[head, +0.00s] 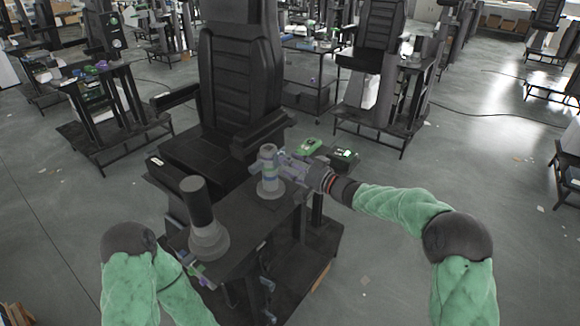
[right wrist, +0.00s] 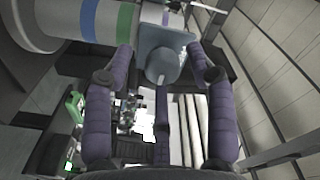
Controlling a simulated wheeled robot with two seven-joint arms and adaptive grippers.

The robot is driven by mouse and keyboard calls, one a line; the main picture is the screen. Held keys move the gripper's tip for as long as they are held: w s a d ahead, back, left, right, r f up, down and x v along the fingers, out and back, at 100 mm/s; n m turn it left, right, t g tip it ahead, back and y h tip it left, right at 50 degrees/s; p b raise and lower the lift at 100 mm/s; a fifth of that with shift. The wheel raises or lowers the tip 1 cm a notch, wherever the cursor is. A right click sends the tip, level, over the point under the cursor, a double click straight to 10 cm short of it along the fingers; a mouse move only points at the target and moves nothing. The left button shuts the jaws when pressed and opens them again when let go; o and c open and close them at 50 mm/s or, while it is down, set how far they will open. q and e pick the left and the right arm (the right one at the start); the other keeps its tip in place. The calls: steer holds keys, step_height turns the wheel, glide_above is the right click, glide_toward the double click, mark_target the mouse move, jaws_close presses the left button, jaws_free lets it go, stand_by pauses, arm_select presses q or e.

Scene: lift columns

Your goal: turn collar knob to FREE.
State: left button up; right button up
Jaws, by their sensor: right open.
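The lift column (head: 268,168) is a grey cylinder with blue and green bands, standing upright on a flared base on the dark table. In the right wrist view its banded body (right wrist: 75,22) lies across the top left. The collar knob (right wrist: 164,66) is blue-grey, with a rounded end on a square block beside the column. My right gripper (head: 286,163) is at the column's right side. In the right wrist view its purple fingers (right wrist: 160,62) are spread around the knob, with gaps at both sides. No FREE marking is readable. My left gripper is not visible.
A second column (head: 201,212), with a black upper tube and grey flared base, stands nearer on the same table (head: 237,224). A black padded seat (head: 240,80) is behind it. A green device (head: 309,146) and a black box (head: 344,157) lie beyond my right gripper.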

steer(key=shift+w+a+r, duration=0.1)
steer(key=shift+w+a, duration=0.05)
steer(key=shift+a, duration=0.05)
